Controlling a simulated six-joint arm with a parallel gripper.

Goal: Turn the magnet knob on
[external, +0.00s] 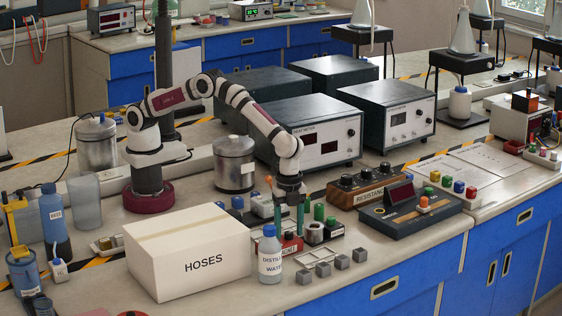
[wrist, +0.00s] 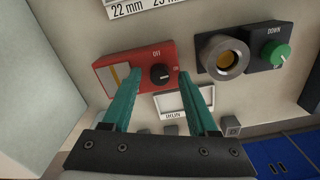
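The magnet box (wrist: 118,76) is a red unit with a black knob (wrist: 159,73) and small white lettering that seems to read OFF and ON. The knob's setting is too small to tell. In the external view the red box (external: 291,245) stands near the front edge, partly behind a bottle. My gripper (wrist: 160,72) points down over it with teal fingers apart. The fingertips appear on either side of the knob; I cannot tell whether they touch it. In the external view my gripper (external: 290,228) is just above the box, and the knob is hidden.
A distilled water bottle (external: 270,257) and a white HOSES box (external: 188,252) stand close in front and left. Small grey cubes (external: 322,269) lie in front.

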